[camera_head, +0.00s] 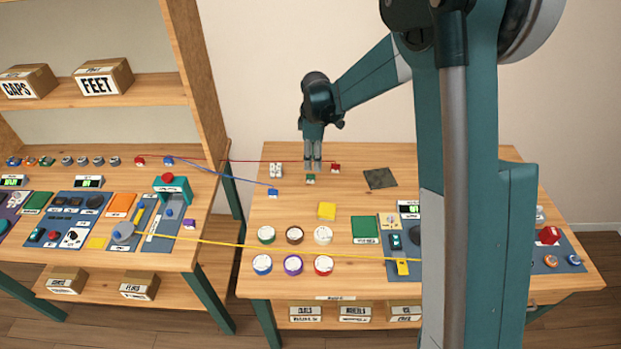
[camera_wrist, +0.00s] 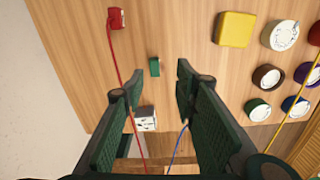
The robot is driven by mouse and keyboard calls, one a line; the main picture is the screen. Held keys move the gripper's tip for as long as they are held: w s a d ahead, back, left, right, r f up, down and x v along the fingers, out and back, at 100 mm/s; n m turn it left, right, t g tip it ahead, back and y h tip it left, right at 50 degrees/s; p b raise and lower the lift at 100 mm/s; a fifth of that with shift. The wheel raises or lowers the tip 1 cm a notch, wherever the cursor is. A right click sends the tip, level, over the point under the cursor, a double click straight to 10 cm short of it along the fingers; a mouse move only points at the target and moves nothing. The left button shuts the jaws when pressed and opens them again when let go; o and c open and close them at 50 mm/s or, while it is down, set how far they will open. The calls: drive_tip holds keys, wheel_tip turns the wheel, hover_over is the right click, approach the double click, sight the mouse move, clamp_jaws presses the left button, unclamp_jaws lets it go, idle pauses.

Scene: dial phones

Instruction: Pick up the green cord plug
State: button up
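The green cord plug (camera_head: 310,180) is a small green block lying on the right-hand wooden table in the head view. It also shows in the wrist view (camera_wrist: 154,67), a little beyond the fingertips and between their lines. My gripper (camera_head: 313,167) points down over the plug in the head view. In the wrist view my gripper (camera_wrist: 157,82) has its two dark green fingers spread apart with nothing between them. I cannot tell the exact height of the fingertips above the plug. No cord is visible on the plug.
A red plug (camera_head: 336,167) with a red cord lies right of the green plug. A blue plug (camera_head: 273,192) lies left, near white blocks (camera_head: 276,170). A yellow block (camera_head: 327,211) and several round dials stand nearer. A yellow cord (camera_head: 330,259) crosses the gap between tables.

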sight(310, 175)
drive_tip(key=shift+w+a+f+n, duration=0.3)
drive_tip(key=shift+a+f, duration=0.1)
drive_tip(key=shift+f, duration=0.35)
drive_tip(key=shift+w+a+f+n, duration=0.2)
drive_tip(key=shift+w+a+f, duration=0.15)
drive_tip(key=shift+f, duration=0.35)
drive_tip(key=shift+f, duration=1.25)
drive_tip(key=shift+f, duration=0.1)
drive_tip(key=shift+w+f+b, duration=0.15)
drive_tip(key=shift+f+b, duration=0.2)
drive_tip(key=shift+f, duration=2.2)
drive_tip(key=shift+c, duration=0.4)
clamp_jaws()
